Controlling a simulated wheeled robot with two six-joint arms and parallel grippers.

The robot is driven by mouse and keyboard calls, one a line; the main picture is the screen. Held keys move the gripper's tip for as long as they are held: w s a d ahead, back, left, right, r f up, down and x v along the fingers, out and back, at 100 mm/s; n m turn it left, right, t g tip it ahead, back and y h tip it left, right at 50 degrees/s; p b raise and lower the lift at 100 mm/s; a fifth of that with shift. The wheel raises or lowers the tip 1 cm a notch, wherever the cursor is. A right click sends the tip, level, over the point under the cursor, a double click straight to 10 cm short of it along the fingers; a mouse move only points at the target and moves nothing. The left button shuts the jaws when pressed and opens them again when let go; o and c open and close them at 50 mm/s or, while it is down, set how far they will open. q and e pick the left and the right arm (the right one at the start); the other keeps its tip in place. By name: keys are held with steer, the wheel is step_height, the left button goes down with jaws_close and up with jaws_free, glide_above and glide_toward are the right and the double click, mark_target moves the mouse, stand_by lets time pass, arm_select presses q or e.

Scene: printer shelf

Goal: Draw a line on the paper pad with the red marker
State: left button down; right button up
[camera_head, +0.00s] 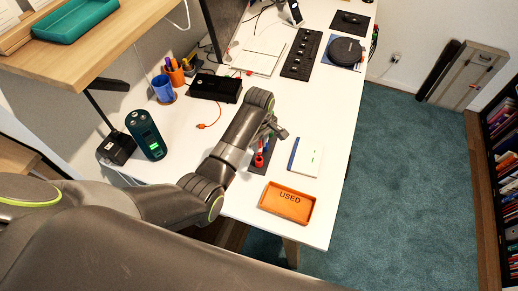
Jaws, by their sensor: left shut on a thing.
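The paper pad (308,158) is white with a blue left edge and lies flat on the white table. A dark holder mat (254,169) lies to its left, with red and blue marker shapes over it. My left gripper (268,138) is above that mat, left of the pad, with its jaws pointing down. It is shut on what looks like the red marker (259,160); the fingers and the small size hide the exact grip. My right gripper is not in view.
An orange tray marked USED (287,203) stands near the table's front edge. A dark green cylinder (146,135), a blue cup (163,88) and a black box (215,88) stand left. A wooden shelf (75,50) overhangs the upper left. Table around the pad is clear.

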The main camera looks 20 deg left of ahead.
arm_select(q)
step_height(320, 180, up, 5)
steer(key=shift+r, duration=0.45)
step_height(320, 180, up, 5)
steer(key=p, duration=0.6)
steer(key=shift+f, duration=0.15)
